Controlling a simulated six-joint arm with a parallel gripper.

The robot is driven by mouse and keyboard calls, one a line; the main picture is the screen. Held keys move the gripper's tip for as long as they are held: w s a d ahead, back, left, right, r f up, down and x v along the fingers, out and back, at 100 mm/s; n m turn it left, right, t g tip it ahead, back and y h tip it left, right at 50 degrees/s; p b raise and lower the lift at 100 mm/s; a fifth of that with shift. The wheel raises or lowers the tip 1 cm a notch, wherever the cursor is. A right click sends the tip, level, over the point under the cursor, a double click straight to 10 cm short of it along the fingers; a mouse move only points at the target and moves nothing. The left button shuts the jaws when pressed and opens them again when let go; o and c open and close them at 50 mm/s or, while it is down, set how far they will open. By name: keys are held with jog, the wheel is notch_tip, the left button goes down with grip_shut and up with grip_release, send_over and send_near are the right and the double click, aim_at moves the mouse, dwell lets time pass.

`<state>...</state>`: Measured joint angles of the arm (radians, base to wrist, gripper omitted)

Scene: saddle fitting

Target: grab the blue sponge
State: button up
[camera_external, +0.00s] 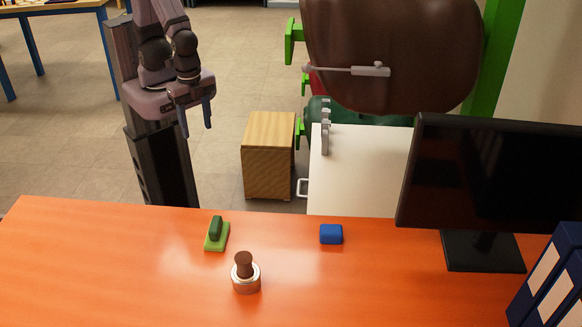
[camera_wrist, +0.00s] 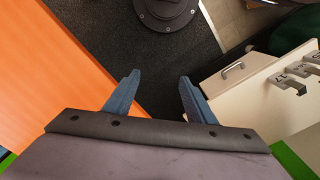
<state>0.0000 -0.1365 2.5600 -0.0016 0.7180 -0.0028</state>
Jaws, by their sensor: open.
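The blue sponge (camera_external: 331,234) is a small rounded block lying on the orange table (camera_external: 120,265), right of its middle and near its far edge. My gripper (camera_external: 197,120) is beyond the table's far edge, up and to the left of the sponge, well apart from it. In the wrist view my gripper (camera_wrist: 158,82) has its two blue fingers spread with nothing between them. The sponge does not show in the wrist view, where the orange table (camera_wrist: 45,70) fills the left side.
A green sponge-like block (camera_external: 216,236) and a brown-handled round tool (camera_external: 245,273) stand left of the blue sponge. A black monitor (camera_external: 490,185) and blue binders (camera_external: 552,280) stand to the right. A brown saddle (camera_external: 390,45) hangs behind. The table's left part is clear.

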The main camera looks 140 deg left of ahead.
jog(key=shift+o, duration=0.8)
jog(key=n+t+y+b, duration=0.4)
jog(key=n+b, duration=0.5)
send_over(331, 229)
jog(key=s+d, duration=0.2)
notch_tip(331, 229, down, 8)
jog(key=shift+r, duration=0.1)
jog(key=shift+w+a+p, duration=0.1)
jog(key=shift+p, duration=0.2)
jog(key=shift+x, duration=1.05)
jog(key=shift+w+a+f+p, duration=0.1)
jog(key=shift+f+p, duration=0.45)
jog(key=shift+f, duration=0.25)
jog(key=shift+w+a+f+p, duration=0.15)
jog(key=shift+f+p, duration=0.35)
jog(key=shift+f, duration=0.3)
jog(key=shift+x, duration=1.05)
